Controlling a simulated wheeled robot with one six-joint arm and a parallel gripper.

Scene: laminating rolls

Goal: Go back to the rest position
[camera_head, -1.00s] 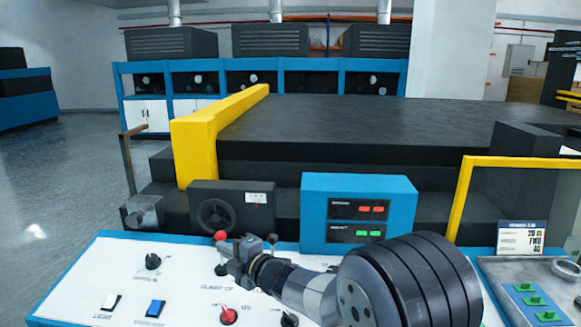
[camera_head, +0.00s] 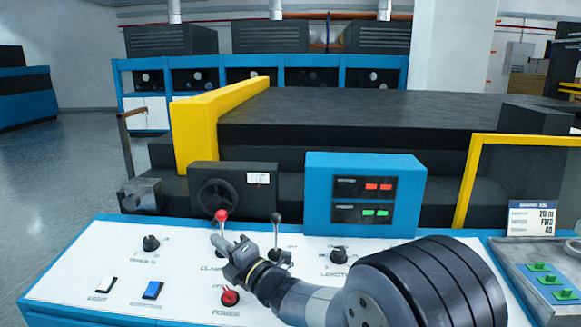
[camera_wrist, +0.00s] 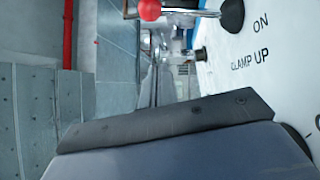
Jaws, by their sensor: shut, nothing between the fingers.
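My gripper (camera_head: 231,252) is shut and empty in the head view. It is over the white control panel (camera_head: 70,270), beside a red-topped lever (camera_head: 222,216) labelled for the clamp. I cannot tell whether it touches the lever. In the wrist view the dark gripper body fills the lower part. The lever's red ball (camera_wrist: 149,9) is at the top edge there, with the panel lettering "ON" and "CLAMP UP" (camera_wrist: 250,60) on the right.
A blue display box (camera_head: 318,190) stands behind. Yellow guards (camera_head: 197,125) flank the machine. Open floor (camera_head: 60,180) lies at left.

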